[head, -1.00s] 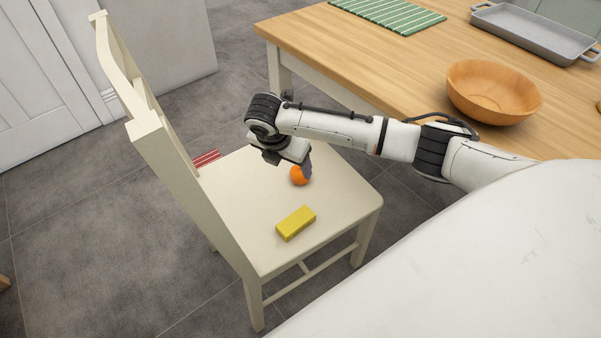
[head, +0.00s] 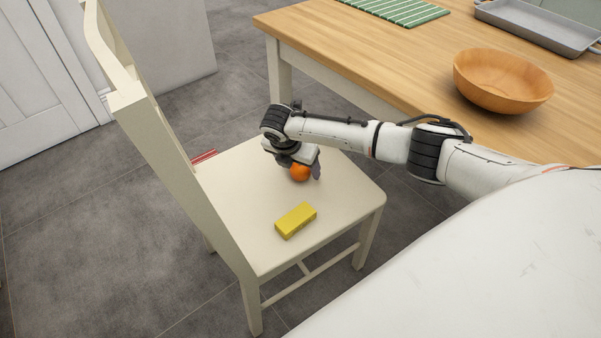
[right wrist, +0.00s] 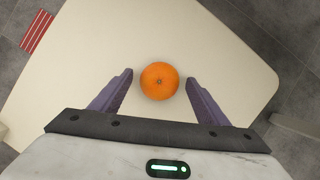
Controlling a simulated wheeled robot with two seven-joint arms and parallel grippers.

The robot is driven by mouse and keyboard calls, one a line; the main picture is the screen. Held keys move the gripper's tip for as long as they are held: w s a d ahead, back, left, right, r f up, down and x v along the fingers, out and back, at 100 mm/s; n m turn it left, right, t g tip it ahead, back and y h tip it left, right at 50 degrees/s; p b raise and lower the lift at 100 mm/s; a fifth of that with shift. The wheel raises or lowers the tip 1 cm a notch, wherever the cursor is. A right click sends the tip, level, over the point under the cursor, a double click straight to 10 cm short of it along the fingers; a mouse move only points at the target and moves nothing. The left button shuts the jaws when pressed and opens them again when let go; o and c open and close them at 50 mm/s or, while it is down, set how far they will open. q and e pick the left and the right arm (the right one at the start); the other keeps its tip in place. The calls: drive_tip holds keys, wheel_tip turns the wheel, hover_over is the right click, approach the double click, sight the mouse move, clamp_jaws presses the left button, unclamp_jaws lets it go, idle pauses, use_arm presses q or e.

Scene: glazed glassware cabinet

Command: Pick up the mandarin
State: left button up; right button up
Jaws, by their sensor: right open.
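The orange mandarin (head: 299,174) sits on the seat of the cream chair (head: 246,225). My right gripper (head: 302,172) is just above the seat at the mandarin, and it hides part of the fruit in the head view. In the right wrist view the mandarin (right wrist: 159,81) lies between the tips of the two purple fingers of my right gripper (right wrist: 159,82), with a gap on each side. The gripper is open and does not hold it. My left gripper is not in view.
A yellow block (head: 296,220) lies on the seat in front of the mandarin. The chair's backrest (head: 150,130) rises at the left. A wooden table (head: 400,60) with a wooden bowl (head: 503,80) stands at the right. A red striped item (right wrist: 37,32) lies beyond the seat.

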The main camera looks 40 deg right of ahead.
drive_tip(key=c, duration=1.2)
drive_tip(key=shift+r, duration=0.15)
